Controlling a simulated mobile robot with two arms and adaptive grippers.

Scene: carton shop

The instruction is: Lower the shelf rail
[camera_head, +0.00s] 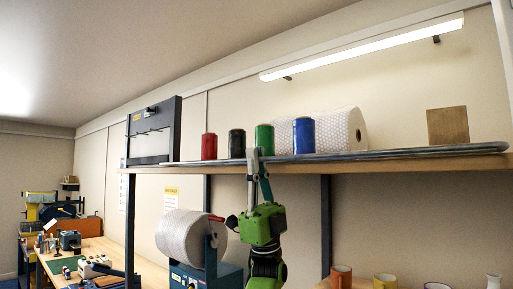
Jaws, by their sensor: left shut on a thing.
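The shelf rail (400,152) is a long thin grey-blue bar along the front edge of the high wooden shelf (420,165). It lies about level with the shelf top. My left gripper (257,163) reaches up from below, with its green body under the shelf. Its grey fingers are shut on the rail, below the green can. The exact contact is small and partly hidden by the fingers. My right gripper is not in view.
Red (209,147), black (237,144), green (264,138) and blue (304,136) cans stand behind the rail, with a bubble-wrap roll (335,130) and brown box (447,126). Below are another roll (185,237) on a blue machine, cups (385,282) and a cluttered workbench (95,250).

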